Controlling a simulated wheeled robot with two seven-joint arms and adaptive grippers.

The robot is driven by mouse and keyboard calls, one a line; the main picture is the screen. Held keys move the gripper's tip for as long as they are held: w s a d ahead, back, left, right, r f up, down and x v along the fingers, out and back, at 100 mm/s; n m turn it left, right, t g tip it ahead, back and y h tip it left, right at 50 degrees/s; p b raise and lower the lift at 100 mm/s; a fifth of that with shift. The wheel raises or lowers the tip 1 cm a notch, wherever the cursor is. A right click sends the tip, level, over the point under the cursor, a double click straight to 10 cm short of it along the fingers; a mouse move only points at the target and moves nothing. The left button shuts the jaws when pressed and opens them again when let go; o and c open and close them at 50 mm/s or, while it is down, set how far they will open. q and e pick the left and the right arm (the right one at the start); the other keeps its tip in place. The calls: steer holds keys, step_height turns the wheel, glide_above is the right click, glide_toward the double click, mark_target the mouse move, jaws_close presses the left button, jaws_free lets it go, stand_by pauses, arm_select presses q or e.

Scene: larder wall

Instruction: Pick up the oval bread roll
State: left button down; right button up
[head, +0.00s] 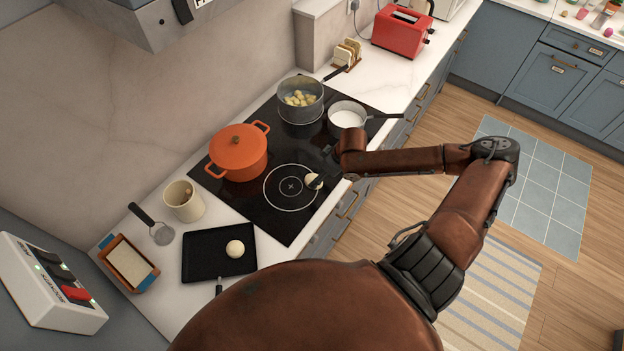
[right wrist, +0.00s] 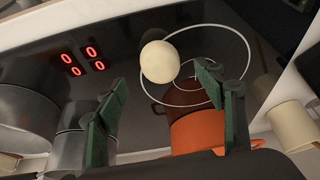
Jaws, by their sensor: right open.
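A pale bread roll (head: 314,181) lies on the black cooktop at the right edge of the ringed burner. In the right wrist view this roll (right wrist: 159,62) looks smooth and slightly oval. Another pale, rounder roll (head: 235,248) lies on the black tray (head: 205,262). My right gripper (head: 322,168) is open close by the cooktop roll, and its fingers partly cover that area in the head view. In the right wrist view the green-padded fingers (right wrist: 162,80) stand apart, with the roll just beyond the gap between their tips. My left gripper is not in view.
An orange lidded pot (head: 238,152) stands left of the ringed burner. A grey pot of yellow chunks (head: 301,98) and a pan of white liquid (head: 347,116) stand behind. A cream crock (head: 184,200) and a red toaster (head: 402,30) stand on the counter.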

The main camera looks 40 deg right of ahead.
steer(key=x, duration=0.3)
steer(key=shift+f, duration=0.25)
steer(key=shift+p+x, duration=0.3)
steer(key=shift+x, duration=0.85)
steer(key=shift+s, duration=0.1)
steer(key=c, duration=1.3)
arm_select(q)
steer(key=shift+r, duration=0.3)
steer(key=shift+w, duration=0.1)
arm_select(e)
steer(key=shift+r, duration=0.1)
